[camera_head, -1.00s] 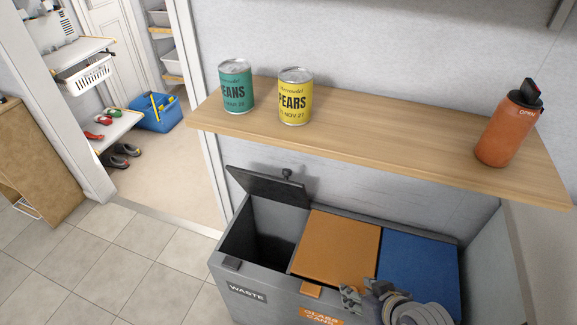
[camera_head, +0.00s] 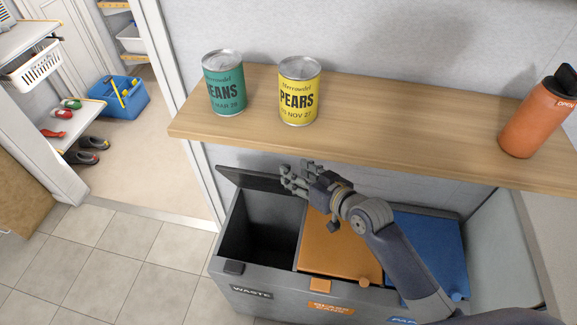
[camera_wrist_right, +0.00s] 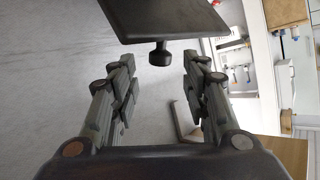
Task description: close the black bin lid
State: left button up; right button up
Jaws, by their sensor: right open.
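The black bin lid (camera_head: 250,179) stands raised at the back of the waste compartment (camera_head: 262,232), which is open and dark inside. My right gripper (camera_head: 288,180) is at the lid's right end, above the orange lid. In the right wrist view the lid (camera_wrist_right: 165,18) is ahead, with its dark knob (camera_wrist_right: 160,55) between the open fingers (camera_wrist_right: 158,80) and beyond their tips or near them; I cannot tell the exact depth. Nothing is gripped. In the head view the knob is hidden by my gripper. My left gripper is not in view.
The orange lid (camera_head: 338,248) and blue lid (camera_head: 432,250) are shut beside the waste compartment. A wooden shelf (camera_head: 400,125) overhangs the bins, carrying a green can (camera_head: 224,85), a yellow can (camera_head: 299,92) and an orange bottle (camera_head: 535,120). Open floor lies left of the bins.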

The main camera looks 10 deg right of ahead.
aim_at(267, 178)
jog(key=x, duration=0.4)
jog(key=shift+w+f, duration=0.1)
jog(key=shift+w+a, duration=0.1)
jog(key=c, duration=0.3)
grip_shut()
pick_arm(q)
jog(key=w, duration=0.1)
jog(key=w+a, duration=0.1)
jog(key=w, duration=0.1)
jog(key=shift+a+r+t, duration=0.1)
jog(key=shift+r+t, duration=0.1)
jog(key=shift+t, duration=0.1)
